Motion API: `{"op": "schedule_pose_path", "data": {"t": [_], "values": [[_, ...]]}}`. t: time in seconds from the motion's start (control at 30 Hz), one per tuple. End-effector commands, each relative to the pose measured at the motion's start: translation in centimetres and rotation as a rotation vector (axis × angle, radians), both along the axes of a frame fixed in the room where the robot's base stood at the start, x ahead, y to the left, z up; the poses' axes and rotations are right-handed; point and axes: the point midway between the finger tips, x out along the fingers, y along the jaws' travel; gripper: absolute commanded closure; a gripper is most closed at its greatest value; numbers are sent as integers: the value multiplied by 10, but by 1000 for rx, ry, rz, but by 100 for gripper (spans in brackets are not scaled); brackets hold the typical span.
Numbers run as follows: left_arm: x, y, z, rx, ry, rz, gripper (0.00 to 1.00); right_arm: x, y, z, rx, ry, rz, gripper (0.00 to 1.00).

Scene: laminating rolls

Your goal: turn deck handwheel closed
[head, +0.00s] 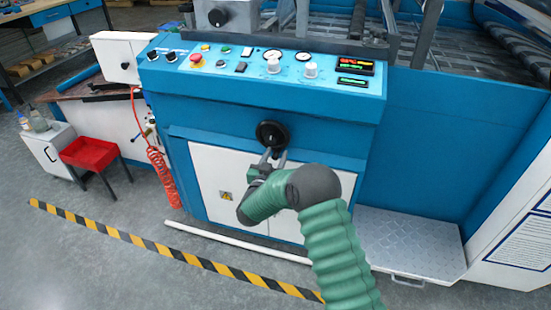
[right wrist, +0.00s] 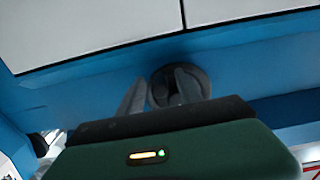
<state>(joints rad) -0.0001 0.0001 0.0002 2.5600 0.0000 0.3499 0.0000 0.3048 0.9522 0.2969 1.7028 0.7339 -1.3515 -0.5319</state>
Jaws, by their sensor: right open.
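The deck handwheel (head: 271,131) is a round black wheel on the front of the blue machine, above the white cabinet doors. It also shows in the right wrist view (right wrist: 161,86), partly covered by a finger. My right gripper (head: 273,153) is open, with its two fingers pointing up at the lower part of the wheel. In the right wrist view one finger is left of the wheel and the other is in front of it. I cannot tell whether the fingers touch it. My left gripper is not in view.
A control panel (head: 262,67) with buttons, knobs and gauges lies above the wheel. A coiled red hose (head: 162,178) hangs at the left. A red tray (head: 89,153) and a metal step (head: 410,240) stand either side. Striped floor tape (head: 180,258) runs in front.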

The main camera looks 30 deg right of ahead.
Motion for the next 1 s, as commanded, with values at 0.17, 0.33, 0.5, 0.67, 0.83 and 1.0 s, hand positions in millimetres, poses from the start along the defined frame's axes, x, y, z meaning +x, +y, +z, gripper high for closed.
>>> {"op": "schedule_pose_path", "data": {"t": [0.17,0.33,0.5,0.67,0.83,1.0], "values": [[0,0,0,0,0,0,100,0,0,0,1,1,0,66],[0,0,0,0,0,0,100,0,0,0,1,1,0,89],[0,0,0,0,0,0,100,0,0,0,1,1,0,100],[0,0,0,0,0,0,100,0,0,0,1,0,-1,100],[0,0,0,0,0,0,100,0,1,-1,14,-15,-1,100],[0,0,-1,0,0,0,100,3,2,-3,56,-64,-1,100]]}}
